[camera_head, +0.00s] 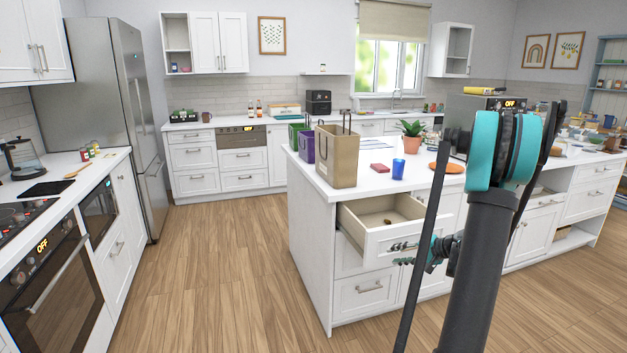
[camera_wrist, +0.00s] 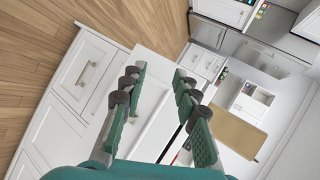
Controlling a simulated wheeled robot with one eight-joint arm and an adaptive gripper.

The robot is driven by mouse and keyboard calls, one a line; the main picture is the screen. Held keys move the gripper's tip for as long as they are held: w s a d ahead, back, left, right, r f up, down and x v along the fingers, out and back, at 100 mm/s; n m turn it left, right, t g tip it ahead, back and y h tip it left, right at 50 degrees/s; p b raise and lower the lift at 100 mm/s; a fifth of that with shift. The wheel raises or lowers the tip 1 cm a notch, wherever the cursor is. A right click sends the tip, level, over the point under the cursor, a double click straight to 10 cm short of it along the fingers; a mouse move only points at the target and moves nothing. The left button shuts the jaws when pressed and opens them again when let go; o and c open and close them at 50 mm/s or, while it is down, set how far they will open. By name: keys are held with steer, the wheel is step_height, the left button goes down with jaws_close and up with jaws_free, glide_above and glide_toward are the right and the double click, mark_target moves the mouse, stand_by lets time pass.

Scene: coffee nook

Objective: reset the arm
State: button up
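My gripper (camera_head: 402,254) is in front of the island, by the right part of the open drawer's front (camera_head: 375,240) in the head view. I cannot tell whether it touches the drawer. In the wrist view my gripper's two green-padded fingers (camera_wrist: 159,78) are spread apart, with nothing held between them. My arm is bent, with its dark link and teal joint filling the right of the head view. The open top drawer holds a small brown item (camera_head: 387,221).
The island top (camera_head: 340,195) bears a brown paper bag (camera_head: 337,156), a purple bag, a potted plant (camera_head: 411,136), a blue cup (camera_head: 398,169) and a red box. A fridge (camera_head: 105,110) and oven counter stand left. The wooden floor (camera_head: 215,260) between is clear.

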steer(key=s+a+n+g+h, duration=0.35)
steer(key=s+a, duration=0.65)
steer(key=s, duration=0.4)
steer(key=s+f+n+h, duration=0.2)
steer(key=s+h, duration=0.3)
steer(key=s, duration=1.1)
steer(key=shift+n, duration=0.75)
steer(key=shift+w+h, duration=0.15)
steer(key=shift+h, duration=0.1)
